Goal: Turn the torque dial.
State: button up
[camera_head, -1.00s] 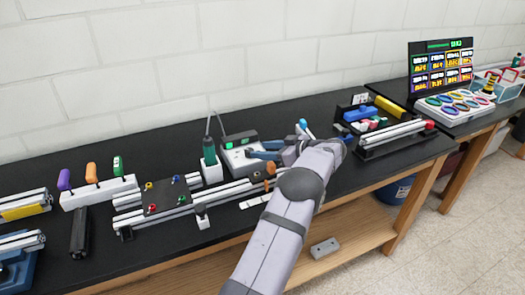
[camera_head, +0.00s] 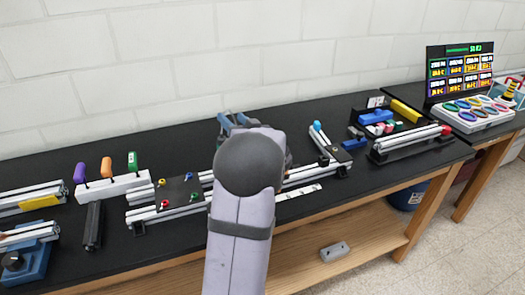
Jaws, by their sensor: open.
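My gripper (camera_head: 234,121) is near the middle of the black bench, mostly hidden behind my own arm. Only its blue fingers show above the arm's grey joint, spread apart, and I see nothing held between them. The small grey unit with a green display and the green screwdriver beside it are hidden behind my arm. I cannot pick out the torque dial; that unit's place lies behind my arm and gripper. Whether the gripper touches anything there cannot be told.
An aluminium rail assembly with a dark plate (camera_head: 178,192) lies left of my arm. A rail piece with a blue-tipped part (camera_head: 325,145) is to the right. A lit panel (camera_head: 460,70) stands far right.

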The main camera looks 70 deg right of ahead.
jog(key=s+d+f+m+g+h, duration=0.1)
jog(key=s+d+f+m+g, duration=0.1)
jog(key=s+f+g, duration=0.5)
notch_tip(320, 180, down, 5)
jog(key=s, duration=0.2)
jog(key=shift+s+f+g+h, duration=0.15)
jog(key=shift+s+g+h, duration=0.15)
jog(key=shift+s, duration=0.1)
jog(key=shift+p+x, duration=1.05)
jog(key=shift+x, duration=2.6)
jog(key=shift+w, duration=0.1)
jog(key=shift+c, duration=0.4)
jog(key=c, duration=1)
